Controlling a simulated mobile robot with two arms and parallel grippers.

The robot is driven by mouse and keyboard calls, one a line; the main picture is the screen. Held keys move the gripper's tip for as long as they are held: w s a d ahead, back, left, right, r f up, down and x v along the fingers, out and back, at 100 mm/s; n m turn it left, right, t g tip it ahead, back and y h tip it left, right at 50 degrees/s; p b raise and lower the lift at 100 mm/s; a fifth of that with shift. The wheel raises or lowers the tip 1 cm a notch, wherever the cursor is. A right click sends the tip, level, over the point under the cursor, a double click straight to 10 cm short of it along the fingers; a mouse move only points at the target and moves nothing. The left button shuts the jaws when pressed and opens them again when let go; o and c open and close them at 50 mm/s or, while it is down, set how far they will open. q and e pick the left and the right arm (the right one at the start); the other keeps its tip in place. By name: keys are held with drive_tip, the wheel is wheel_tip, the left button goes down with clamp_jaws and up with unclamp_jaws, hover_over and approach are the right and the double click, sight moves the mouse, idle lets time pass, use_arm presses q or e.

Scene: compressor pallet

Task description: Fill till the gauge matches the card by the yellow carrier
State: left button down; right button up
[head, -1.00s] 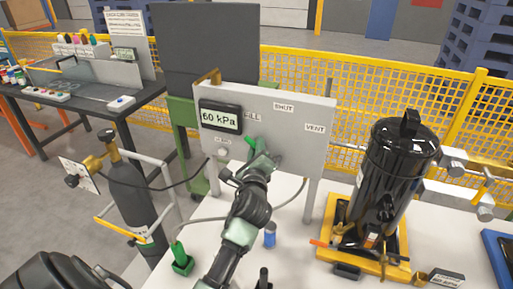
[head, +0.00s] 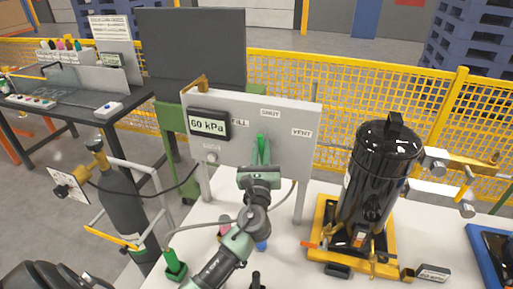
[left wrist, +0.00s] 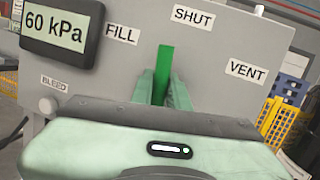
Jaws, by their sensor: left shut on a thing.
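The panel (head: 225,160) carries a gauge (head: 208,125) reading 60 kPa. Its green valve lever (head: 261,140) stands upright below the SHUT label, between FILL and VENT; it also shows in the left wrist view (left wrist: 163,72). My left gripper (head: 261,158) is shut on the lever, its fingers on both sides. The black compressor tank (head: 375,185) stands upright in the yellow carrier (head: 318,238). My right gripper is not in view.
A gas cylinder (head: 123,208) stands left of the white table. A green object (head: 174,265) stands on the table's left side, and a blue tray (head: 485,250) lies at the right. A yellow mesh fence (head: 345,95) runs behind.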

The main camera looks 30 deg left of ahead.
use_arm(q)
drive_tip(key=shift+w+d+f+m, duration=0.15)
drive_tip(key=shift+d+m, duration=0.4)
drive_tip(key=shift+m, duration=0.35)
drive_tip(key=c, duration=1.4)
unclamp_jaws()
drive_tip(key=shift+o, duration=0.2)
drive_tip(key=shift+s, duration=0.2)
